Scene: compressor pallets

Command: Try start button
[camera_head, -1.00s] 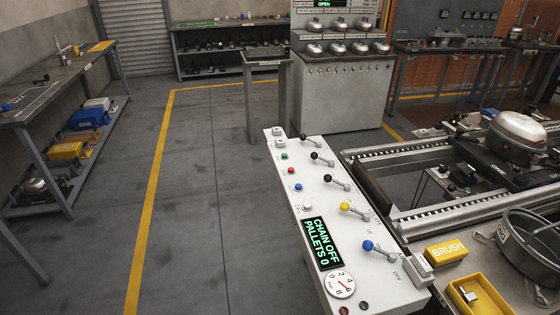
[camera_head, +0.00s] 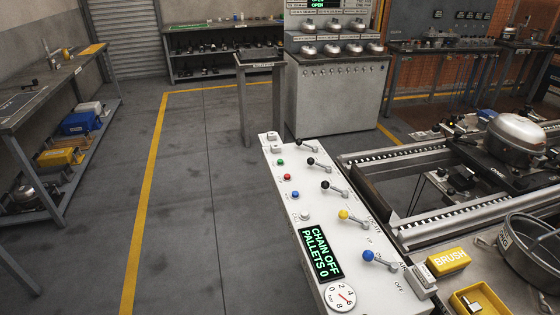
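A white control panel (camera_head: 290,210) stands in the lower middle of the head view. On its left side are a green button (camera_head: 280,162), a red button (camera_head: 287,177), a blue button (camera_head: 295,195) and a white button (camera_head: 304,215). The labels beside the buttons are too small to read. The panel's display (camera_head: 320,254) reads "CHAIN OFF" and "PALLETS 0". Several levers run along the right side, with black knobs, a yellow knob (camera_head: 343,214) and a blue knob (camera_head: 368,256). Neither of my grippers is in view.
A conveyor (camera_head: 390,153) with a compressor (camera_head: 515,139) on it lies right of the panel. A yellow BRUSH block (camera_head: 448,259), a yellow tray (camera_head: 466,300) and a round pan (camera_head: 507,262) are at lower right. A workbench (camera_head: 60,85) stands left. The floor between is clear.

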